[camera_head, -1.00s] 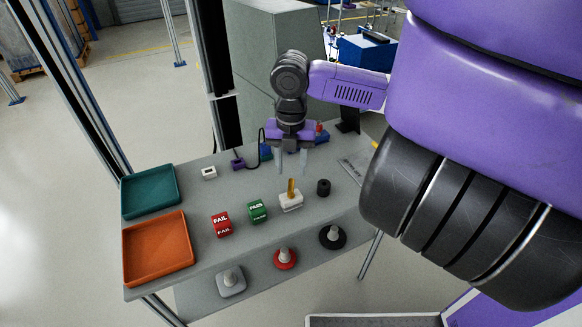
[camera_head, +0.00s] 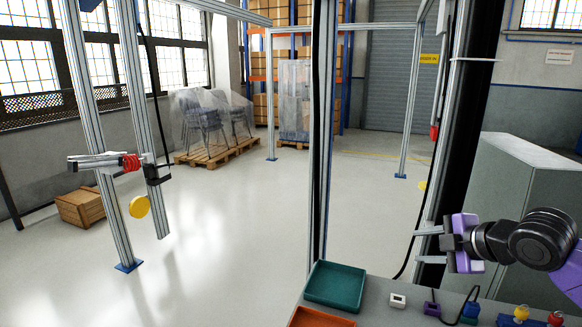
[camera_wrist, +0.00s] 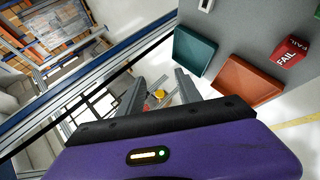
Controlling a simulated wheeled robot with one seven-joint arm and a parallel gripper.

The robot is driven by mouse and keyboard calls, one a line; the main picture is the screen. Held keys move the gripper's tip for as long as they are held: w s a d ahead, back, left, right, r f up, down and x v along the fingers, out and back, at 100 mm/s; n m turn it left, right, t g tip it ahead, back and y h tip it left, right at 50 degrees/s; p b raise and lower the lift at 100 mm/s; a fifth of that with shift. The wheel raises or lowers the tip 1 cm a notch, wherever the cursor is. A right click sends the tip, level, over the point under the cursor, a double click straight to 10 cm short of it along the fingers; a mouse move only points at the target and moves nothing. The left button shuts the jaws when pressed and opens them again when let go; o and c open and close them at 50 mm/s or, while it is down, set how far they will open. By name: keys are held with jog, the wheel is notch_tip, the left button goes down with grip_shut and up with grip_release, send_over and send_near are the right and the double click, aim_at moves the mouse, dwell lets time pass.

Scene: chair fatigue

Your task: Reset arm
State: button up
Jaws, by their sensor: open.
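My gripper (camera_head: 420,246) is open and empty. In the head view it is at the right, raised near the table's back edge, with its two pale fingers pointing left, apart from each other. In the wrist view the two fingers (camera_wrist: 160,88) show apart with nothing between them but distant background. My purple and black arm reaches in from the right edge of the head view.
A teal tray (camera_head: 336,286) and an orange tray (camera_head: 320,318) sit on the grey table (camera_head: 384,312). A red FAIL block (camera_wrist: 291,53) shows in the wrist view. Metal frame posts (camera_head: 318,150) and a grey cabinet (camera_head: 520,215) stand nearby. Open floor lies left.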

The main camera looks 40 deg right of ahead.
jog(key=w+a+r+m+t+h, duration=0.2)
jog(key=w+a+r+m+t, duration=0.35)
jog(key=r, duration=0.45)
jog(key=w+a+r+m+t+h, duration=0.2)
jog(key=w+a+r+m+t, duration=0.3)
jog(key=r, duration=0.5)
jog(key=s+a+f+m+g+h, duration=0.1)
jog(key=s+a+f+m+h, duration=0.1)
jog(key=s+a+f+m, duration=0.5)
jog(key=s+a+f+m+g+h, duration=0.2)
jog(key=s+a+f+m, duration=0.15)
jog(key=a+f, duration=0.65)
jog(key=s+a+f+n+g+y, duration=0.1)
jog(key=s+a+f+n+y, duration=0.4)
jog(key=s+f, duration=0.3)
jog(key=s+a+f+n+g+y, duration=0.2)
jog(key=s+a+f+n+y, duration=0.3)
jog(key=s+a+f, duration=0.3)
jog(key=s+y, duration=0.1)
jog(key=s, duration=0.1)
jog(key=shift+s+a+y, duration=0.15)
jog(key=shift+s+y, duration=0.15)
jog(key=shift+s, duration=0.05)
jog(key=shift+c, duration=0.5)
